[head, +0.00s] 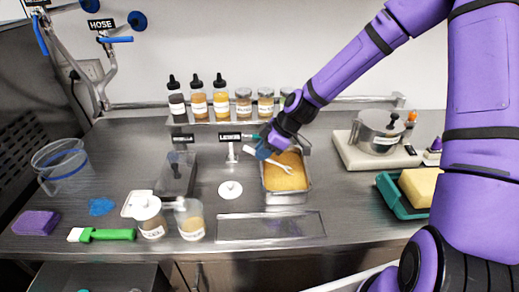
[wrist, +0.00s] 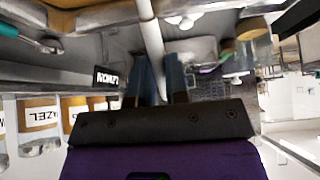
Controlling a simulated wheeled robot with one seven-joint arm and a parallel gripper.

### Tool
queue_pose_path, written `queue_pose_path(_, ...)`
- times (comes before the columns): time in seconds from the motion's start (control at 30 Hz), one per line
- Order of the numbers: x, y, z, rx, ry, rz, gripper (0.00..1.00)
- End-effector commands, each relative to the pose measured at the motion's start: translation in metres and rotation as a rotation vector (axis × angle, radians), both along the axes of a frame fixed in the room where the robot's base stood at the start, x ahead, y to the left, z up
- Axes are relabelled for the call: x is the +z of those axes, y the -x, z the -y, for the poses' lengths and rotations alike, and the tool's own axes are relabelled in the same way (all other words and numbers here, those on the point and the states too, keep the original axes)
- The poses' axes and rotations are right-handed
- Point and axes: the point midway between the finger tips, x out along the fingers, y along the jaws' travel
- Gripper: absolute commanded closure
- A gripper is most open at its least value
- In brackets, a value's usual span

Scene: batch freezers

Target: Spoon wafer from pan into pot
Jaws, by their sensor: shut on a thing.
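The metal pan (head: 309,187) holds yellow-orange wafer (head: 284,178) crumbs and stands on the counter right of centre. My gripper (head: 263,152) is over the pan's far left corner. Its blue fingers (wrist: 160,75) are shut on a white spoon (head: 274,161), whose handle (wrist: 150,35) shows between them in the wrist view. The spoon slants down to the right over the wafer; whether it touches or carries any is too small to tell. The steel pot (head: 376,134) stands on a pale scale at the right, with its top partly covered; its inside is hidden.
Bottles and jars (head: 221,99) stand on a shelf behind the pan. A teal tray (head: 389,194) with a yellow block is at the right. A dark bin (head: 176,177), lidded containers (head: 190,219), a green brush (head: 108,235) and a clear pitcher (head: 62,167) are at the left.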

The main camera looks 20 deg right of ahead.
Motion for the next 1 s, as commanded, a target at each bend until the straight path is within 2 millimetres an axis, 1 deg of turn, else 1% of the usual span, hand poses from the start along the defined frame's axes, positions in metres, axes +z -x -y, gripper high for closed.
queue_pose_path(0.27, 0.0, 0.003, 0.012, 0.0, 0.0, -0.001, 1.0)
queue_pose_path(0.7, -0.006, 0.002, 0.004, 0.004, 0.101, -0.023, 1.0)
queue_pose_path(1.0, 0.01, 0.001, 0.003, -0.001, 0.097, -0.022, 1.0)
